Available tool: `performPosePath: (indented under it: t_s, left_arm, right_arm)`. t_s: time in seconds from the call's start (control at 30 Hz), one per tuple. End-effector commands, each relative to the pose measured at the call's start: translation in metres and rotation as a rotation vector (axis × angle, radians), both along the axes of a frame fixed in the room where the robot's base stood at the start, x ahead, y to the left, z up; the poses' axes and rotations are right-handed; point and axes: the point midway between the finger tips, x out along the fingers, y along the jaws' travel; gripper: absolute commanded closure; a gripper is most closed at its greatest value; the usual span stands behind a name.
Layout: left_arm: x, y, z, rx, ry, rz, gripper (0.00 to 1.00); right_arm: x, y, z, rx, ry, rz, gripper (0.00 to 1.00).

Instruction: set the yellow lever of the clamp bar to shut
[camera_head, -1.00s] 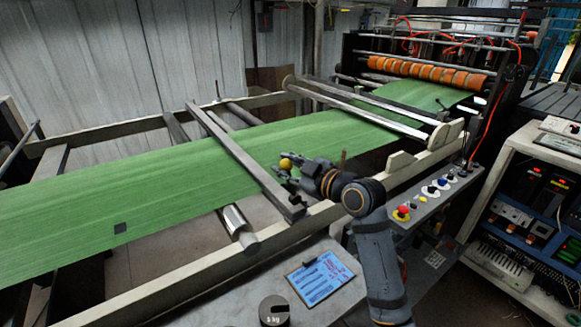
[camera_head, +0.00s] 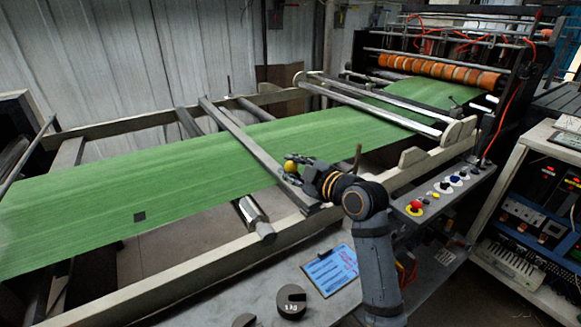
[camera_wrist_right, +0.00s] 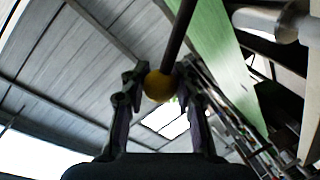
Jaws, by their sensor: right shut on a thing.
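The clamp bar (camera_head: 240,137) is a long grey bar lying across the green web (camera_head: 120,200). The lever's round yellow knob (camera_head: 291,167) is at the bar's near end. My right gripper (camera_head: 291,169) reaches in from the right with its fingers at the knob. In the right wrist view, the yellow knob (camera_wrist_right: 159,87) sits between the two fingertips, and the gripper is shut on it. The lever's dark rod (camera_wrist_right: 178,42) runs up from the knob there. In the head view the rod is mostly hidden by the gripper. My left gripper is not in view.
The pale side rail (camera_head: 200,262) runs below my right gripper. A control box with coloured buttons (camera_head: 440,190) stands to the right. A blue-sheet clipboard (camera_head: 331,270) and a dark weight (camera_head: 291,303) lie on the front table. Orange rollers (camera_head: 440,70) are at the back.

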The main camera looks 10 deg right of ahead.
Motion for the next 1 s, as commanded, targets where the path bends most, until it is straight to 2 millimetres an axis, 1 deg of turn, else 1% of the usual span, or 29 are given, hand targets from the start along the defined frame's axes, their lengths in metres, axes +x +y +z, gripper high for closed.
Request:
performPosePath:
  t_s: [0.17, 0.2, 0.37, 0.63, 0.7, 0.77, 1.0]
  left_arm:
    - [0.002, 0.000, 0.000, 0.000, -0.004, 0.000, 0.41]
    - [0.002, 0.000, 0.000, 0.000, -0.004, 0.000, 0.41]
    - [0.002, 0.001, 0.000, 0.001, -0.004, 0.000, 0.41]
    - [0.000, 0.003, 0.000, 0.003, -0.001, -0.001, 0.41]
    - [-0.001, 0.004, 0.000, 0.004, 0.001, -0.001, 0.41]
    - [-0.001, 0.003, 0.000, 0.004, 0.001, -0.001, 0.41]
    - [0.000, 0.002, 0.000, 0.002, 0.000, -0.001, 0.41]
  right_arm:
    - [0.000, 0.000, -0.001, 0.002, 0.003, 0.002, 1.00]
    - [0.000, 0.000, -0.001, 0.002, 0.003, 0.002, 0.69]
    - [0.000, 0.000, 0.000, 0.002, 0.001, 0.001, 0.47]
    - [0.000, 0.000, 0.000, 0.000, 0.000, 0.000, 0.46]
    - [-0.003, -0.002, 0.001, -0.001, -0.001, -0.001, 0.46]
    - [-0.010, -0.006, 0.002, -0.004, -0.003, -0.001, 0.46]
    - [-0.049, -0.025, 0.008, -0.009, -0.001, -0.002, 0.46]
